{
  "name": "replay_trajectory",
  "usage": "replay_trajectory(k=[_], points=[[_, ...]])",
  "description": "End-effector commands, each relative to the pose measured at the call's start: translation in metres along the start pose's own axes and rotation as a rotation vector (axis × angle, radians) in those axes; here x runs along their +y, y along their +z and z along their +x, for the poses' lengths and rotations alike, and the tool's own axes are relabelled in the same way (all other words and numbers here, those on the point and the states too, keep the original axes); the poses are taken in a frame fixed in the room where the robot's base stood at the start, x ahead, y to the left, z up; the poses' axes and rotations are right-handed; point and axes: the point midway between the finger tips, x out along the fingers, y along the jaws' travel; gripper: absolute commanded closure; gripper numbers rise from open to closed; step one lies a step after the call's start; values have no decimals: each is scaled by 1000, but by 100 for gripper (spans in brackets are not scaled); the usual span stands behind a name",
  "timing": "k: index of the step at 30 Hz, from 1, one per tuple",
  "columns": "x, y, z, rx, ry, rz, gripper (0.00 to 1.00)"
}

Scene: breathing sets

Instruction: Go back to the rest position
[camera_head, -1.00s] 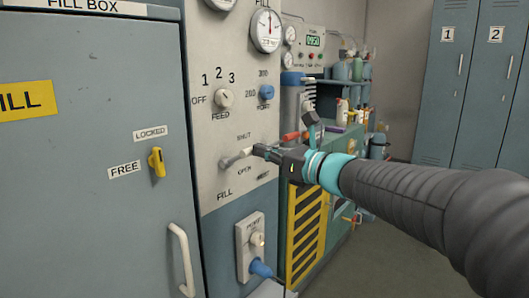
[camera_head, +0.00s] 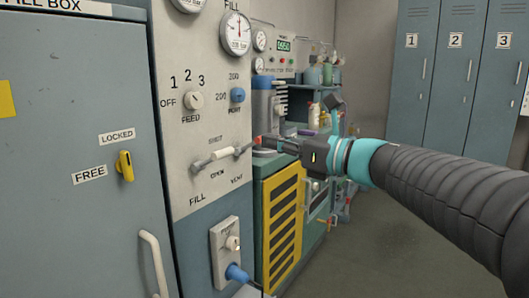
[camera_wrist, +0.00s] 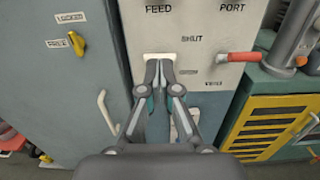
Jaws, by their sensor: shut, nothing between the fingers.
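My gripper (camera_head: 270,142) is shut and empty in front of the fill panel (camera_head: 205,120). In the wrist view its two fingertips (camera_wrist: 159,64) are together, over a pale strip on the panel. A white-tipped lever (camera_head: 220,154) stands out from the panel by the SHUT, OPEN and VENT labels, left of my fingers in the head view. A red-handled lever (camera_wrist: 238,57) lies to the right of my fingers in the wrist view. The red part is partly hidden behind my gripper in the head view.
The fill box (camera_head: 70,200) with a yellow latch (camera_head: 125,166) stands at the left. A blue knob (camera_head: 238,273) sits low on the panel. A green cabinet with a yellow striped grille (camera_head: 283,225) is behind my arm. Lockers (camera_head: 455,90) stand at the right; the floor before them is clear.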

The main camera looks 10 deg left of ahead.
Motion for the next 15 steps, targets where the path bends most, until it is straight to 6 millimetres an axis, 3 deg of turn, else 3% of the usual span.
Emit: replay_trajectory(k=[15], points=[[0, 6, -7, 1, 0, -4, 100]])
